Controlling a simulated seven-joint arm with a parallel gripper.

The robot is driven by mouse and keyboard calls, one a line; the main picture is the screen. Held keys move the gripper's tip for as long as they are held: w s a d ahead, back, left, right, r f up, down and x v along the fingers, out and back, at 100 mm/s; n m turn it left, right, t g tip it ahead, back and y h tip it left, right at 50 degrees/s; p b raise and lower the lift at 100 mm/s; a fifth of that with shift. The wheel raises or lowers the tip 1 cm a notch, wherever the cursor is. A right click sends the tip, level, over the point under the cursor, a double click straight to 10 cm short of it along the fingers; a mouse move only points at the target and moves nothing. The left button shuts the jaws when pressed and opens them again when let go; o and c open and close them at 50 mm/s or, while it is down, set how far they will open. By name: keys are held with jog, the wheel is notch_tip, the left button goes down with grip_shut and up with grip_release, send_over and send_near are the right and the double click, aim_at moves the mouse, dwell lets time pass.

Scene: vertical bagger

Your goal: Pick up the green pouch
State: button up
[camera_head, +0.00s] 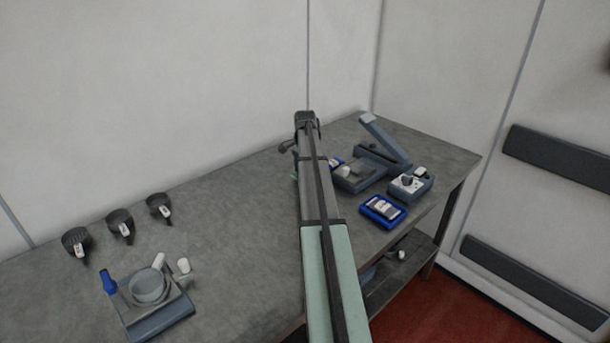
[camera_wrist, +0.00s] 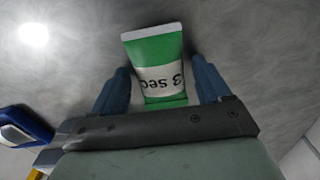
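My gripper (camera_wrist: 160,80) is open, with one blue finger on each side of the pouch. A gap shows between each finger and the pouch's edges. In the head view my arm reaches to the back of the table and hides most of the area around the pouch.
Right of my arm are a blue-grey device with a raised lever (camera_head: 385,140), a control box (camera_head: 411,184) and a blue tray (camera_head: 383,211). A blue object (camera_wrist: 25,128) lies left of the gripper. Several dark cups and a bowl device (camera_head: 158,314) stand at left. The middle left tabletop is clear.

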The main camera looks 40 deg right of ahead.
jog(key=c, duration=0.9)
jog(key=shift+r, duration=0.55)
jog(key=r, duration=0.8)
jog(key=shift+s+d+r, duration=0.1)
jog(key=shift+d+r, duration=0.1)
jog(key=shift+d, duration=0.05)
jog(key=shift+n, duration=0.5)
jog(key=shift+s+d+r, duration=0.3)
jog(key=shift+s+d, duration=1.95)
jog(key=shift+d, duration=0.25)
jog(key=shift+s+d+r, duration=0.35)
jog(key=shift+s+d, duration=1.85)
jog(key=shift+d, duration=0.3)
jog(key=shift+s+d+r, duration=0.3)
jog(key=shift+s+d, duration=1.95)
jog(key=shift+d, duration=0.25)
